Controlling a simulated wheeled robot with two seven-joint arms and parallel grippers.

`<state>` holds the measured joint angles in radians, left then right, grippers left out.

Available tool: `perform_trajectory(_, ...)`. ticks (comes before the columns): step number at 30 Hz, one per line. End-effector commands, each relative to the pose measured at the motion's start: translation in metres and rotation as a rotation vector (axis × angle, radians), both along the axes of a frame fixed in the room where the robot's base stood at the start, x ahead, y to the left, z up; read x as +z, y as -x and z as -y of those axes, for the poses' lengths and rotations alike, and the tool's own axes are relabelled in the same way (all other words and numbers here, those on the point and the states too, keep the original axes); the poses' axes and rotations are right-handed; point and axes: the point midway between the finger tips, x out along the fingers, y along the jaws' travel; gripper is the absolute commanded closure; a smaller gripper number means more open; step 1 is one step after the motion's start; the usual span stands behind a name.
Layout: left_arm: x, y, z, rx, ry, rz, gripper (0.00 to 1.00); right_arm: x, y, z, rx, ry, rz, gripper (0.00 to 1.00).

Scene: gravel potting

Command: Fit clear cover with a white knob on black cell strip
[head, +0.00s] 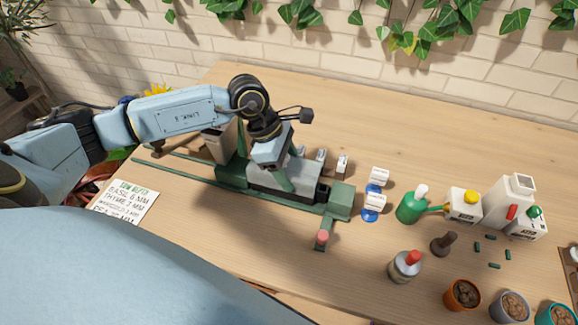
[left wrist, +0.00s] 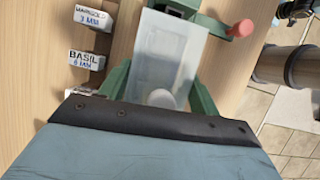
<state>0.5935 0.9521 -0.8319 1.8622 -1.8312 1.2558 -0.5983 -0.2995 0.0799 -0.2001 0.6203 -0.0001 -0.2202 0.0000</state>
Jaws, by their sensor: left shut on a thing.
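The clear cover (left wrist: 170,45) looks like a frosted, pale plate in the left wrist view. In the head view, my left gripper (head: 278,178) points down over the green bench fixture (head: 232,178) and is shut, apparently on the knob. The cover lies at or just above a pale grey body (head: 304,171) on the fixture; contact cannot be told. The black cell strip is not clearly visible; the gripper and cover hide that area. My right gripper is out of view.
The fixture has a red-knobbed handle (head: 321,237) at its front. Small labelled blocks (head: 342,163) stand behind it. Blue-and-white stamps (head: 372,207), a green bottle (head: 411,206) and soil pots (head: 462,294) stand to the right. A depth note (head: 125,201) lies at left.

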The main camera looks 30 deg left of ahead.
Motion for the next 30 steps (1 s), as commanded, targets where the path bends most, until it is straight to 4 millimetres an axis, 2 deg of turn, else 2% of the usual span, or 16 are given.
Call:
perform_trajectory(26,-0.0011,-0.0002,-0.0001,0.0,0.0,0.001,0.54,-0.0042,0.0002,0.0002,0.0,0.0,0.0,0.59)
perform_trajectory(27,-0.0011,-0.0002,-0.0001,0.0,0.0,0.001,0.36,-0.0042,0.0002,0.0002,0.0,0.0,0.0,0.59)
perform_trajectory(30,-0.0012,-0.0002,-0.0001,0.0,0.0,0.001,0.23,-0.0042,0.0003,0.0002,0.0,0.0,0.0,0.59)
